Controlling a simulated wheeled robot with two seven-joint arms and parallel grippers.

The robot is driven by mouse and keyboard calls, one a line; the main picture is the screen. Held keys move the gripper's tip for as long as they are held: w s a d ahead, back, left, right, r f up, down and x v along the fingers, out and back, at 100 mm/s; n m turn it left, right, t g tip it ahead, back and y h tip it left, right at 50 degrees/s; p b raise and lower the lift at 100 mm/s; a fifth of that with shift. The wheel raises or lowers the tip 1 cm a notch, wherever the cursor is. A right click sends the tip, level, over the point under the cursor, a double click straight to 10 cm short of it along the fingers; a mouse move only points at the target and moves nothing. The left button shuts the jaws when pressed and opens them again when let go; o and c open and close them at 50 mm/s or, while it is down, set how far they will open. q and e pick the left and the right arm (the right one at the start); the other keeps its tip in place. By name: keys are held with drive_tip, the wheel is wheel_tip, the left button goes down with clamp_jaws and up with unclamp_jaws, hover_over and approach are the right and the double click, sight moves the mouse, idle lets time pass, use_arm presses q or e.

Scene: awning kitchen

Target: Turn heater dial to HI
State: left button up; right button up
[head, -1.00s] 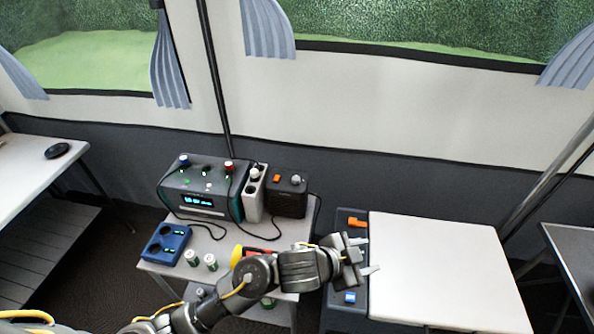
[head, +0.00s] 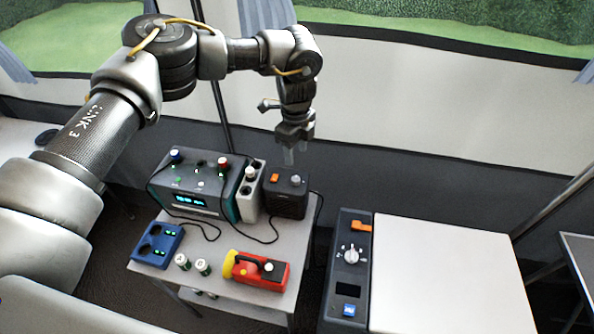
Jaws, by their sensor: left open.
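A small black box (head: 287,203), which looks like the heater, stands at the back right of the small grey table. On its top are an orange switch (head: 274,177) and a grey round dial (head: 295,179). The dial's setting is too small to read. My left gripper (head: 295,154) points down, open and empty, above the back of this box and apart from the dial. My right gripper is not in view.
A power unit (head: 190,205) and a white socket strip (head: 248,205) stand left of the box. A dark panel (head: 346,285) with a white dial (head: 352,253) borders the white-topped unit (head: 442,270).

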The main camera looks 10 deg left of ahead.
sight(296, 178)
use_arm(q)
wheel_tip(296, 178, down, 9)
drive_tip(key=p, duration=0.3)
drive_tip(key=shift+a, duration=0.1)
drive_tip(key=shift+f, duration=0.85)
drive_tip(key=shift+c, duration=0.2)
drive_tip(key=c, duration=1)
